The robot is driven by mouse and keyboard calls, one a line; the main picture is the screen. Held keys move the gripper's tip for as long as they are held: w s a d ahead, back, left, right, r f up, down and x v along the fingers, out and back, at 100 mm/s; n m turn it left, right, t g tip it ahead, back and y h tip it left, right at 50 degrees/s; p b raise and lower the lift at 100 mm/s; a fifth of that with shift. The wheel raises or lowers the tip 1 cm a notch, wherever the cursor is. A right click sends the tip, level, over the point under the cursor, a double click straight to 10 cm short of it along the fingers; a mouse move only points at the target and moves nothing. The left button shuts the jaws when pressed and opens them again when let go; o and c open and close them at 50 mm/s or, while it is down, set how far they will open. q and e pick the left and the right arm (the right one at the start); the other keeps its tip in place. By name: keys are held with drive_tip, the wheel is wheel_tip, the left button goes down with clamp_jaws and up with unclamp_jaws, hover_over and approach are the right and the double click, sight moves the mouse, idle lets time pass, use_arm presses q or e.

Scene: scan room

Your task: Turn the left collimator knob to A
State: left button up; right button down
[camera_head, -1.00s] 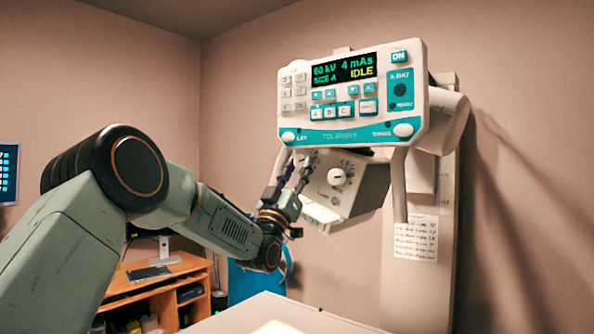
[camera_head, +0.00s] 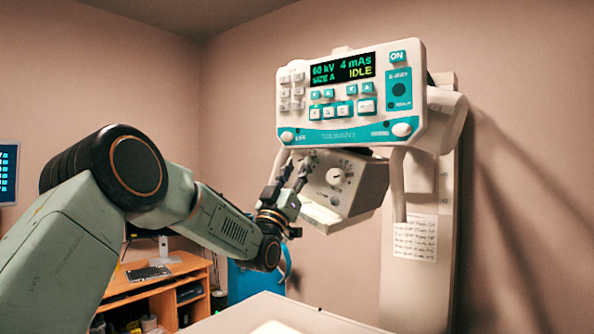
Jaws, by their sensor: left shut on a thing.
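The collimator (camera_head: 358,190) is a grey box under the white and teal control panel. A round white knob (camera_head: 336,176) with marks around it shows on its face. The left collimator knob is not clearly visible; my gripper covers that part of the box. My left gripper (camera_head: 296,176) is at the left end of the collimator face, its dark fingers pointing up to the box. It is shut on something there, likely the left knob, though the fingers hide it. My right gripper is not in view.
The control panel (camera_head: 352,95) hangs just above, its display reading 60 kV, 4 mAs, SIZE A, IDLE. A curved handle (camera_head: 396,180) hangs at the right. A pale table top (camera_head: 285,315) lies below. A wooden desk (camera_head: 155,285) stands at the back left.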

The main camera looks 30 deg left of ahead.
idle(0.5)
use_arm(q)
drive_tip(key=o, duration=0.7)
drive_tip(key=shift+o, duration=0.9)
drive_tip(key=shift+s+r, duration=0.1)
drive_tip(key=shift+s, duration=0.1)
drive_tip(key=shift+s+f, duration=0.15)
drive_tip(key=shift+f, duration=0.3)
drive_tip(key=v, duration=1.1)
drive_tip(key=shift+s, duration=0.2)
drive_tip(key=shift+s+r, duration=0.1)
drive_tip(key=shift+r, duration=0.1)
